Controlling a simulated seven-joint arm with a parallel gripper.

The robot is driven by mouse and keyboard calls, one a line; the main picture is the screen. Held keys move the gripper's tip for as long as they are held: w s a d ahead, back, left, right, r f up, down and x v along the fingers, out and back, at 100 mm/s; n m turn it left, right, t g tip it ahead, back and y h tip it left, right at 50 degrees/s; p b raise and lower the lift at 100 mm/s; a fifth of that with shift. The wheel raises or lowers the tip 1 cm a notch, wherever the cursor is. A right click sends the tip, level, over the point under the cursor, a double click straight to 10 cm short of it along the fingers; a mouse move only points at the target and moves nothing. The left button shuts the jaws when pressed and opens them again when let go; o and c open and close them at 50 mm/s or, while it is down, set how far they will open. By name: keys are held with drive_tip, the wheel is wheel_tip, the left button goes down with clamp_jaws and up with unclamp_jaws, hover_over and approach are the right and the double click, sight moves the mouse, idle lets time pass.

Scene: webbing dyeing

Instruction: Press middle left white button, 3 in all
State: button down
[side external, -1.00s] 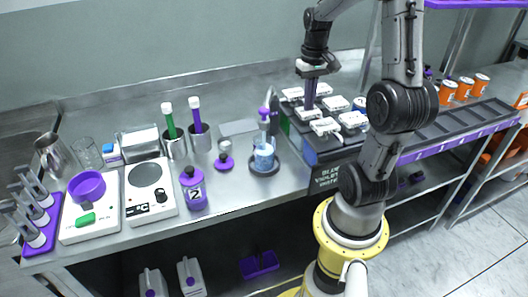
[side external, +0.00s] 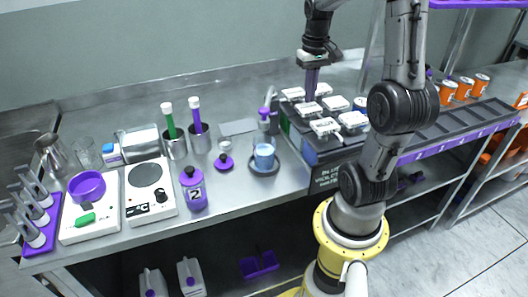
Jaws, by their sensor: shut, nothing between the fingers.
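A dark dispenser box (side external: 325,158) stands at the right of the bench with several white buttons on top in rows. The middle left white button (side external: 306,110) lies between the back left white button (side external: 292,95) and the front left white button (side external: 325,126). My gripper (side external: 310,98) points down with its purple fingers shut and empty. Its tips are over the left column, just above or behind the middle left button. I cannot tell whether they touch it. The fingers hide part of the box top.
A blue beaker (side external: 264,155) stands on a dark round base left of the box. A rack with orange-labelled jars (side external: 447,90) is at the right.

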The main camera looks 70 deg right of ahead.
drive_tip(key=shift+r, duration=0.1)
drive_tip(key=shift+r, duration=2.9)
drive_tip(key=w+a+r+n+t+h, duration=0.1)
drive_tip(key=w+a+r+n, duration=0.15)
drive_tip(key=a, duration=0.45)
drive_tip(key=w+a+r+n+t, duration=0.1)
drive_tip(key=a+r+n, duration=0.15)
drive_tip(key=a, duration=0.45)
drive_tip(key=s+a+f+n+t+y, duration=0.1)
drive_tip(key=s+a+f+n+t, duration=0.2)
drive_tip(key=s+a+f, duration=0.3)
drive_tip(key=shift+a+f+n+t, duration=0.3)
drive_tip(key=shift+a+n, duration=0.2)
drive_tip(key=shift+a, duration=1.9)
